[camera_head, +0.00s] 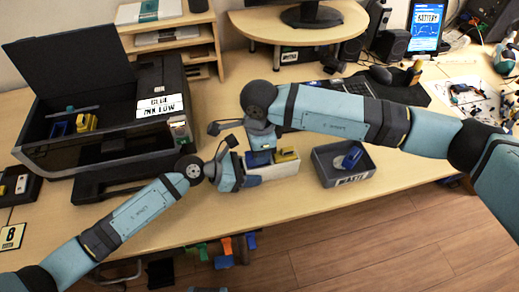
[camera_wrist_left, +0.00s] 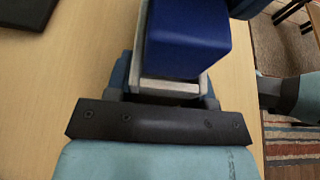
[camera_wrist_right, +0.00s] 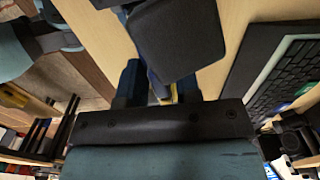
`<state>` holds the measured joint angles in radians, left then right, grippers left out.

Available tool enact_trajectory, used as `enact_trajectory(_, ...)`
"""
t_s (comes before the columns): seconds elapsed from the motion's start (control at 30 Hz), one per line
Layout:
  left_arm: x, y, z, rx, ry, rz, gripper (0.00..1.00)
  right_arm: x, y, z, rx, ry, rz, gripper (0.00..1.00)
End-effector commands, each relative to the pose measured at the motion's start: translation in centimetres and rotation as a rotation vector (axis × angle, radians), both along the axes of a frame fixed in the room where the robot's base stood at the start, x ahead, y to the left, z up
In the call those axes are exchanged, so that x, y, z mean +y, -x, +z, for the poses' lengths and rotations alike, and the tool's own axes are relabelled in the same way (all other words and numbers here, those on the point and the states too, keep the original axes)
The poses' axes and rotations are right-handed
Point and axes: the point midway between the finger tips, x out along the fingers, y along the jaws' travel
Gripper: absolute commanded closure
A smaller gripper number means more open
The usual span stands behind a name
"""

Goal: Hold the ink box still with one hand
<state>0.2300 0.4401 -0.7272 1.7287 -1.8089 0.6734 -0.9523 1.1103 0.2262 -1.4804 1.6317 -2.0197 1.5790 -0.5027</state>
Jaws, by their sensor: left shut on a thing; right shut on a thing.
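The ink box (camera_head: 283,171) is a small white open box near the table's front edge. My right gripper (camera_head: 259,143) reaches down from above, just over the blue cartridge. In the right wrist view, its fingers (camera_wrist_right: 158,90) are shut around a dark block (camera_wrist_right: 178,42), apparently that cartridge in shade. The fingertips are partly hidden.
An open black printer (camera_head: 85,165) with an ink-low label stands left, with blue and yellow cartridges inside. A grey waste tray (camera_head: 355,178) holding a blue cartridge (camera_head: 351,157) sits right of the box. The keyboard (camera_head: 403,92) lies behind. Table front between printer and box is fairly clear.

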Motion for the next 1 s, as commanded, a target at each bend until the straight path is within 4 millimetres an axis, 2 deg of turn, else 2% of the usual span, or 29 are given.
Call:
enact_trajectory(0.67,0.0,0.0,0.0,0.000,0.000,0.000,0.76,0.0,0.0,1.2,-0.001,-0.001,0.000,0.94)
enact_trajectory(1.0,0.0,0.0,0.0,0.000,0.000,0.000,0.76,0.0,0.0,2.8,-0.001,0.000,0.001,0.94)
